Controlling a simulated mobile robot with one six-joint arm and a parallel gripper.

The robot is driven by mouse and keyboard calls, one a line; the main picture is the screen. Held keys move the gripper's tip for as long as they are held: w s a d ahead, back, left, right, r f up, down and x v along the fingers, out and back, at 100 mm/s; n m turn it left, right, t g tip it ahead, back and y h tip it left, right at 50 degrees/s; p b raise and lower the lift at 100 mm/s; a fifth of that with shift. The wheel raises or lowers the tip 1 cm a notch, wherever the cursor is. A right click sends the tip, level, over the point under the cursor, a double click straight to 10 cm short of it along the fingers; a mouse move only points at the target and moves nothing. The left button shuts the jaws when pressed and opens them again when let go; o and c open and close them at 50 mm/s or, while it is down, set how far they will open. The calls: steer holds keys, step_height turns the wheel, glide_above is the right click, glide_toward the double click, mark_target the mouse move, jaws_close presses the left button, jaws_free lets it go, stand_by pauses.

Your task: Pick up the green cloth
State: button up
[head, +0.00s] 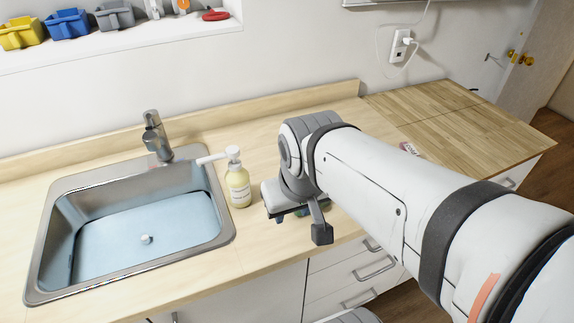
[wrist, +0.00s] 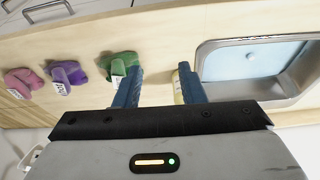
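The green cloth (wrist: 119,63) lies crumpled on the wooden counter, with a white label on it. In the wrist view it is just beyond and left of the left blue finger, which overlaps its lower right part. My gripper (wrist: 158,72) is open, with nothing between its fingers. In the head view my arm hides most of the gripper and nearly all of the cloth. Whether the finger touches the cloth, I cannot tell.
A purple cloth (wrist: 66,75) and a pink cloth (wrist: 22,81) lie farther left in the wrist view. A yellow soap bottle (head: 238,185) stands between my gripper and the sink (head: 225,222). Drawers (head: 355,275) are below the counter's front edge.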

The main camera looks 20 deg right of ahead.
steer(key=shift+o, duration=0.6)
steer(key=o, duration=0.5)
steer(key=shift+m, duration=0.6)
steer(key=w+d+f+b, duration=0.1)
steer(key=w, duration=0.2)
steer(key=w+d+f+b, duration=0.1)
steer(key=w+f+b, duration=0.1)
steer(key=w, duration=0.1)
steer(key=w+d+f+b, duration=0.2)
steer(key=w, duration=0.1)
steer(key=shift+d, duration=0.1)
steer(key=shift+m+t+h, duration=0.3)
steer(key=shift+m+t, duration=0.2)
steer(key=shift+m, duration=0.3)
steer(key=w+d+f+b, duration=0.1)
steer(key=w+d+f, duration=0.1)
steer(key=w+d+f+b, duration=0.1)
steer(key=w+d+f, duration=0.1)
steer(key=w+d, duration=0.1)
steer(key=w+d+f+b, duration=0.1)
steer(key=w+d, duration=0.2)
steer(key=shift+d+f+b, duration=0.25)
steer(key=shift+f+b, duration=0.05)
steer(key=shift+f, duration=0.1)
steer(key=shift+s+p+x, duration=0.2)
steer(key=shift+p+x, duration=0.2)
steer(key=shift+x, duration=3.25)
